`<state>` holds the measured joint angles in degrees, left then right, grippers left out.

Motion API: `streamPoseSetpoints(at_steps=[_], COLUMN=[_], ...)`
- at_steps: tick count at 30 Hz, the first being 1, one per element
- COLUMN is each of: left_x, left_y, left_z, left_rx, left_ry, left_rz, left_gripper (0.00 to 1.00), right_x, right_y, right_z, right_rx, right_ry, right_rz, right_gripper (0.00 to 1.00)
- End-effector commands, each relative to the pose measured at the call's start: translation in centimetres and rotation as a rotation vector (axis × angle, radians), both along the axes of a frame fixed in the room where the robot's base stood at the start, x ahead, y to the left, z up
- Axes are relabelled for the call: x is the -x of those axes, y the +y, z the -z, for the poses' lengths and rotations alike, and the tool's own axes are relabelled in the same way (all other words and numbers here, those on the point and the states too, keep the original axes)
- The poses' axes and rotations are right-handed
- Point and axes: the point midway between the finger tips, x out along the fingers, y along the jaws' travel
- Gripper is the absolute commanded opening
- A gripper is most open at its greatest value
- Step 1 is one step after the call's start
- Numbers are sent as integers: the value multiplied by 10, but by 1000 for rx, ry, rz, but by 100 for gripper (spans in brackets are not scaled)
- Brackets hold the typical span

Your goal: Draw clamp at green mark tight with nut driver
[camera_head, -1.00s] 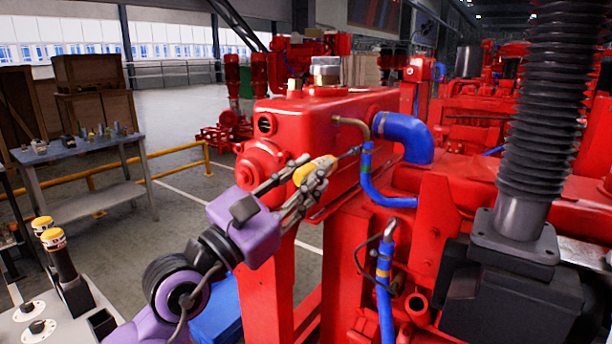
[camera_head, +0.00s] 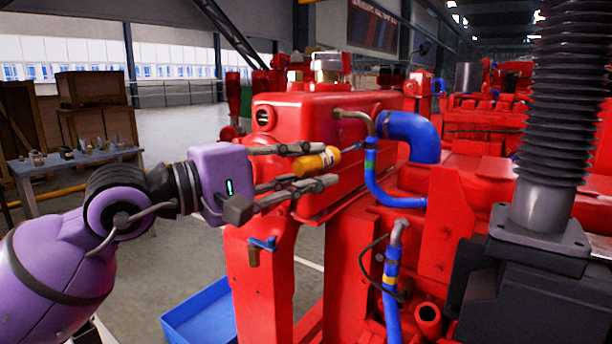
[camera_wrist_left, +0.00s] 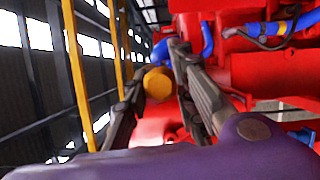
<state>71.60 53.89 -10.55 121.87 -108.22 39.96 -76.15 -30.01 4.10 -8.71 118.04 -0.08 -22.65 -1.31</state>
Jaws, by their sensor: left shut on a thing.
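My left gripper (camera_head: 326,167) is shut on the nut driver (camera_head: 316,162), which has a yellow-orange handle. Its thin shaft points right toward the thin blue hose (camera_head: 375,185). The hose has a green mark (camera_head: 370,160) near its top end, below a metal pipe. The driver's tip is beside the hose close to this mark; I cannot tell if it touches the clamp, which is too small to make out. In the left wrist view, the round handle end (camera_wrist_left: 157,83) sits between my two fingers. My right gripper is not in view.
The red engine (camera_head: 310,115) fills the middle and right. A thick blue elbow hose (camera_head: 412,135) is just right of the green mark. A lower blue hose (camera_head: 391,290) has a yellow band. A blue tray (camera_head: 200,308) lies on the floor. A workbench (camera_head: 75,160) stands left.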

Motion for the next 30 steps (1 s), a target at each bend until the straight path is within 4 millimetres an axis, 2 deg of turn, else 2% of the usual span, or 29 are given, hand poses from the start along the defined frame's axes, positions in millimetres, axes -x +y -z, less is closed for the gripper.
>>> streamPoseSetpoints(at_steps=[1,5,22,30], left_x=[-1,2,33,38], left_y=[1,1,24,28], left_z=[-1,-1,0,-1], left_rx=[-64,-43,-40,-39], left_ry=[-49,-34,-31,-30], left_rz=[-4,-1,-1,-1], left_gripper=[0,0,0,0], right_x=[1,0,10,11], right_y=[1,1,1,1], right_z=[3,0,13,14], right_rx=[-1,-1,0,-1], right_ry=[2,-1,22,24], right_rz=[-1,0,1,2], right_gripper=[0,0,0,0])
